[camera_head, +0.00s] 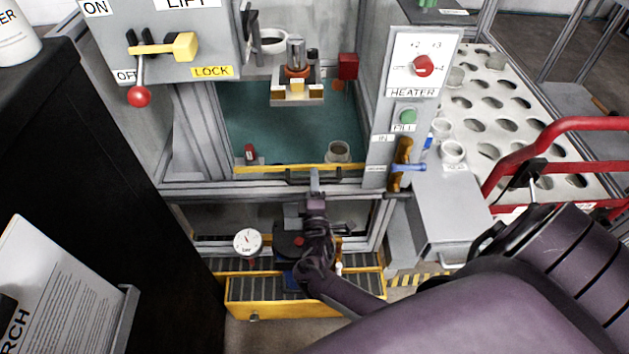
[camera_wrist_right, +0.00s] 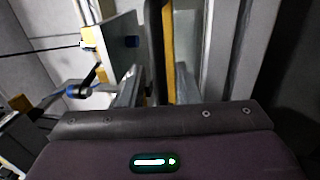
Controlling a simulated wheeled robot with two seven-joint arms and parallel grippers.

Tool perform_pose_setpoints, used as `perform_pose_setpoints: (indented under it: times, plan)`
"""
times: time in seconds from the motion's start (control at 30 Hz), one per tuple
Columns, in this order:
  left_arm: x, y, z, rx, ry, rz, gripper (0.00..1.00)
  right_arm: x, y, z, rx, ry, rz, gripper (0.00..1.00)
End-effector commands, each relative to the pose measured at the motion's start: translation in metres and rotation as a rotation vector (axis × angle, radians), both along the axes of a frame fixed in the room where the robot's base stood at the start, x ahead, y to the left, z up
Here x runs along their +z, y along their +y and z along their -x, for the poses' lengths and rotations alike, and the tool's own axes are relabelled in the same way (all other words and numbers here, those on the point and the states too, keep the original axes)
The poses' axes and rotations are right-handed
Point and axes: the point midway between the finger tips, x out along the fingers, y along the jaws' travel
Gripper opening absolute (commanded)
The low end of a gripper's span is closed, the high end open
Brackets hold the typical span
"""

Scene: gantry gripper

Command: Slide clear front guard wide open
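The clear front guard has a yellow edge strip (camera_head: 262,168) across the front of the teal-floored chamber. A dark bar handle (camera_head: 298,179) is mounted on this strip. My right gripper (camera_head: 315,182) reaches up from below, with its fingertips at the handle. In the right wrist view, the black handle (camera_wrist_right: 154,45) and the yellow strip (camera_wrist_right: 168,45) run down toward the gap between my grey fingers (camera_wrist_right: 157,88). The fingers look apart; contact with the handle cannot be told. My left gripper is not in view.
Inside the chamber are a metal fixture (camera_head: 297,92) and a grey cup (camera_head: 339,151). A lift lever with red knob (camera_head: 139,96) is upper left. A yellow-edged tray (camera_head: 250,307) lies below.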

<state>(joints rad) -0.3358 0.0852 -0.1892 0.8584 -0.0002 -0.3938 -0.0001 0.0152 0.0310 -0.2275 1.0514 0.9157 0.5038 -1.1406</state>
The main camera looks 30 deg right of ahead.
Motion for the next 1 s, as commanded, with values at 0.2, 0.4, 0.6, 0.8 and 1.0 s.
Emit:
perform_pose_setpoints:
  times: [0.2,0.4,0.6,0.8,1.0]
  plan:
    - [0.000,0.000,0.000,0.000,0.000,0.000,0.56,0.000,0.000,0.000,-0.001,-0.001,0.000,0.29]
    - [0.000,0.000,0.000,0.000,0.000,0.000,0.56,-0.005,0.012,0.020,0.001,0.001,-0.002,0.29]
    - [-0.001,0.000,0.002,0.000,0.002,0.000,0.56,-0.011,0.030,0.048,0.000,0.001,-0.002,0.29]
    - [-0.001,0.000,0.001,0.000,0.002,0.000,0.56,-0.014,0.039,0.064,0.000,-0.001,-0.001,0.29]
    - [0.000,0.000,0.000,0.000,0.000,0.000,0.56,-0.014,0.040,0.065,0.000,-0.001,0.000,0.29]
